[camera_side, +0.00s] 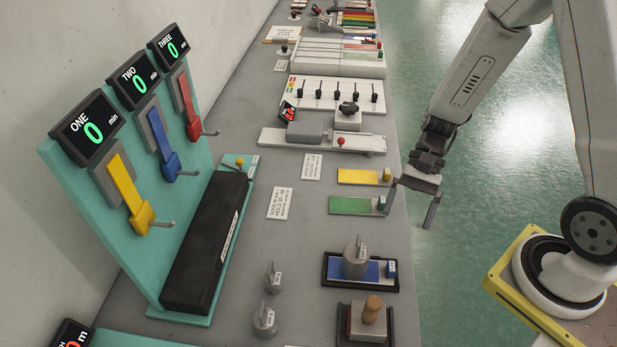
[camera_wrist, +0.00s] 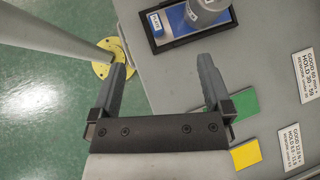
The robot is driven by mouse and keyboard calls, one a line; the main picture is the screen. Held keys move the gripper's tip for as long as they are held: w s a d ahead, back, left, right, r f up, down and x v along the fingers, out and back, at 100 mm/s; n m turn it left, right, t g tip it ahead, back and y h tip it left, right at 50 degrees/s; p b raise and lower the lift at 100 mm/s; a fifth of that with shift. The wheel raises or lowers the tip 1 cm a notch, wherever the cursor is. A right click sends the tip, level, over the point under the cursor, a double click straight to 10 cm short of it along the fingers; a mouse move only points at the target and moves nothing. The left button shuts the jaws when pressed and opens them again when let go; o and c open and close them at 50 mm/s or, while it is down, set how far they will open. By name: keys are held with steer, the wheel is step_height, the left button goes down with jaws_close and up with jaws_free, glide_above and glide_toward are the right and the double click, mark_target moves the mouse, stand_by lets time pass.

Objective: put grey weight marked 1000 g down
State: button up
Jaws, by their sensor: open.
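A large grey weight (camera_side: 355,260) stands upright on the blue plate (camera_side: 375,272) in its black-rimmed tray; its small label is too small to read. In the wrist view the weight (camera_wrist: 205,12) is cut off by the top edge, and a tag reading PLATE (camera_wrist: 155,23) shows beside it. My gripper (camera_side: 407,220) is open and empty, by the table's right edge near the green pad. It is apart from the weight, which lies toward the camera in the side view. In the wrist view nothing is between the fingers (camera_wrist: 160,65).
Two smaller grey weights (camera_side: 272,278) (camera_side: 264,320) stand left of the tray. A block with a wooden knob (camera_side: 370,315) is at the front. Green (camera_side: 352,205) and yellow (camera_side: 358,177) pads lie beside my gripper. A teal stand (camera_side: 150,190) with coloured levers is at left.

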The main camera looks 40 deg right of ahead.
steer(key=w+d+r+n+t+h, duration=0.3)
steer(key=r+n+t+h, duration=0.3)
steer(key=n, duration=0.5)
steer(key=shift+d+h, duration=0.3)
steer(key=shift+h, duration=0.9)
